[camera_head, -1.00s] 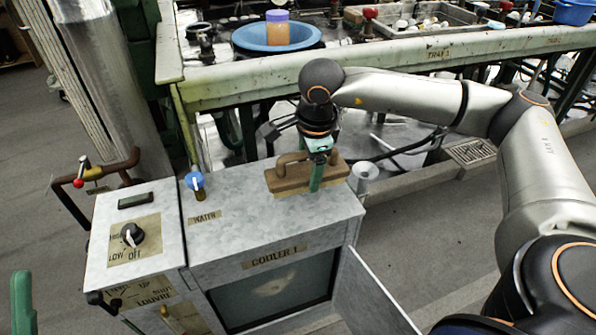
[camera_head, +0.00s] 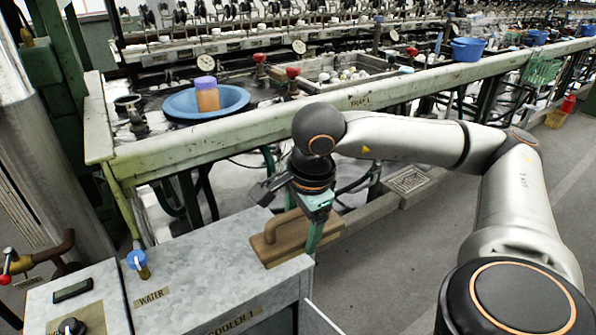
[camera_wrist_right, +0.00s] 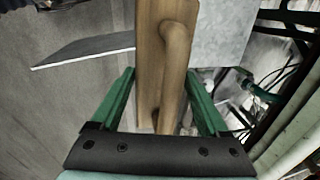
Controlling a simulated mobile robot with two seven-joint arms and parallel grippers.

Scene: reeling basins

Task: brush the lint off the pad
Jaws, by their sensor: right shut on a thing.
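A wooden brush (camera_head: 290,238) with a raised handle is at the right edge of the cooler's metal top (camera_head: 205,262). Its right end shows past that edge; I cannot tell whether it touches the top. My right gripper (camera_head: 313,232) is shut on the brush from above. In the right wrist view the brush (camera_wrist_right: 150,60) stands lengthwise between the green fingers (camera_wrist_right: 160,100). I make out no pad or lint in these views. My left gripper is not in view.
The tray bench (camera_head: 300,117) runs behind the cooler, with a blue basin (camera_head: 180,104) holding an orange-and-purple container (camera_head: 207,95). A red-handled valve (camera_head: 12,262) is at far left.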

